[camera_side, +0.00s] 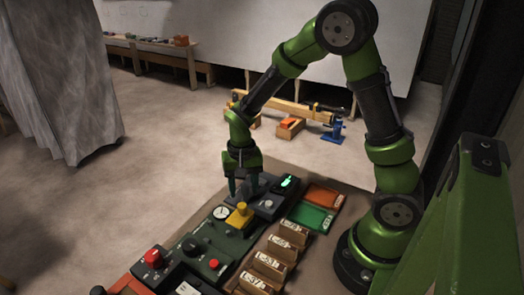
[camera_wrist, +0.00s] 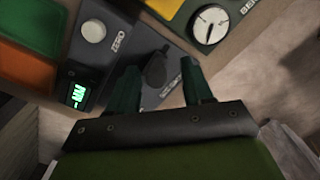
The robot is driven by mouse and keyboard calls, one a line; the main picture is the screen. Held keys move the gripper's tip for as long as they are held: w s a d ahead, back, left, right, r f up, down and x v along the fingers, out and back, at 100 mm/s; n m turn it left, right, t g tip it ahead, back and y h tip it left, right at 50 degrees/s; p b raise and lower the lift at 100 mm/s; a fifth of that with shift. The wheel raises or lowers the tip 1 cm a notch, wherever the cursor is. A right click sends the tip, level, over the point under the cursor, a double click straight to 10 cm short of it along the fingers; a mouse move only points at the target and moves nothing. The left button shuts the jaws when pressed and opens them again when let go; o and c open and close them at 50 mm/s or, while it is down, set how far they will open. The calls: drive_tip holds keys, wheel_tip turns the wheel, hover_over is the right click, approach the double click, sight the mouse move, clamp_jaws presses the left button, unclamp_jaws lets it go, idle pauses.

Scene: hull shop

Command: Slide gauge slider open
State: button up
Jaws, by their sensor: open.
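The gauge (camera_side: 264,208) is a dark grey box at the far end of the panel row, with a lit green display (camera_side: 288,182). In the wrist view its display (camera_wrist: 77,93) is at the left, beside a pale round button (camera_wrist: 93,31) marked ZERO. A dark rounded knob (camera_wrist: 155,69), which looks like the gauge slider, stands on the box. My gripper (camera_side: 243,190) is open and low over the gauge, fingers pointing down. In the wrist view my gripper (camera_wrist: 158,66) has one finger on each side of the knob; I cannot tell whether they touch it.
A yellow block (camera_side: 239,215) and a white dial (camera_side: 221,212) sit close to the gripper. Green (camera_side: 312,217) and orange (camera_side: 324,195) trays lie to the right. Wooden blocks (camera_side: 270,266) and a red knob (camera_side: 154,257) are nearer. Open floor lies left of the bench.

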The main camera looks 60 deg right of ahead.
sight(243, 188)
wheel_tip(243, 188, up, 17)
idle(0.5)
drive_tip(key=s+a+r+n+t+y, duration=0.1)
drive_tip(key=s+a+n+t, duration=0.1)
drive_tip(key=s, duration=0.4)
drive_tip(key=s+a+r+n+t+y, duration=0.1)
drive_tip(key=s+a+r+n+t, duration=0.1)
drive_tip(key=s+t, duration=0.3)
drive_tip(key=shift+s+a+r+n, duration=0.3)
drive_tip(key=shift+s+a+n, duration=0.05)
drive_tip(key=shift+s+n, duration=0.15)
